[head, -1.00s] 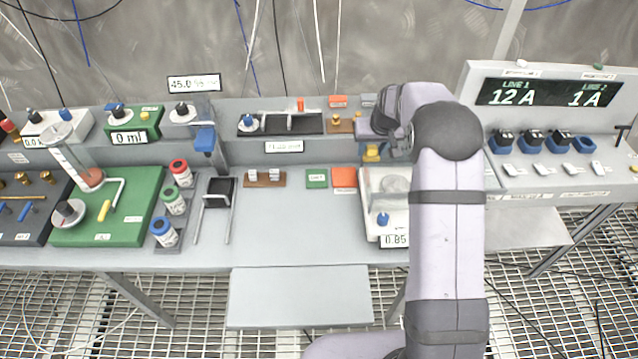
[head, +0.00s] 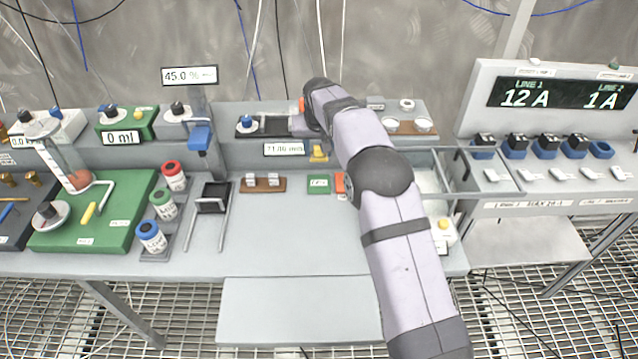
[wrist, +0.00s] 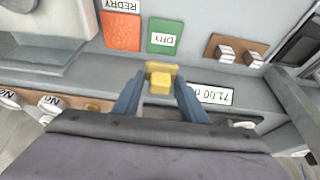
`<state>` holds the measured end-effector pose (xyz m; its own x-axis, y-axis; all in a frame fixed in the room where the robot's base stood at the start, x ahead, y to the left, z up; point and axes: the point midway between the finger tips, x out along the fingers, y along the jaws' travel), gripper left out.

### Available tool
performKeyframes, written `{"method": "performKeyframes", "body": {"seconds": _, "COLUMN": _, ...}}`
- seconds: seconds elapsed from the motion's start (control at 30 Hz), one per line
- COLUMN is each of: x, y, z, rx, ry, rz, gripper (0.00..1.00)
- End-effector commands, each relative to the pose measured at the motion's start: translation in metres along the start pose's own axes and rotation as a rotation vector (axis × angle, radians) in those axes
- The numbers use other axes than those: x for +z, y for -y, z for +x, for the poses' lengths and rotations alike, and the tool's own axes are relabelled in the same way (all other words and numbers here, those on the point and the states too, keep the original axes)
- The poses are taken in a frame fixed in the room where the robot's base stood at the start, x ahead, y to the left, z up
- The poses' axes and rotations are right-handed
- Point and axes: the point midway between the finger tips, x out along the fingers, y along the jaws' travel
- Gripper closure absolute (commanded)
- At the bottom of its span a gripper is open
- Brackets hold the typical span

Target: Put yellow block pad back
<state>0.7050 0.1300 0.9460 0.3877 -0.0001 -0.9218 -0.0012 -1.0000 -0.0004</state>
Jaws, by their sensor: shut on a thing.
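The yellow block (head: 318,152) shows just left of my forearm in the head view, in front of the back ledge. In the wrist view my gripper (wrist: 160,82) has its two blue fingers on either side of the yellow block (wrist: 160,80), shut on it. The block appears above the bench, near the green DRY pad (wrist: 164,36) and the orange REDRY pad (wrist: 121,32). In the head view the green pad (head: 318,184) is clear, and the orange pad (head: 340,186) is partly hidden by my arm. The fingers are hidden in the head view.
A brown holder with two pale pieces (head: 263,184) sits left of the pads. A black stand with metal rails (head: 212,200) is farther left. A balance with a clear chamber (head: 432,182) stands right, partly behind my arm. The front bench top is clear.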

Motion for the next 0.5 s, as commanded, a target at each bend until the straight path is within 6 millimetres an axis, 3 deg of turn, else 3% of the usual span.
{"method": "performKeyframes", "body": {"seconds": 0.33, "x": 0.019, "y": -0.001, "z": 0.043, "rx": 0.001, "ry": 0.005, "rz": -0.002, "gripper": 0.83}}
{"method": "performKeyframes", "body": {"seconds": 0.5, "x": 0.023, "y": -0.001, "z": 0.055, "rx": 0.000, "ry": 0.001, "rz": -0.001, "gripper": 0.83}}
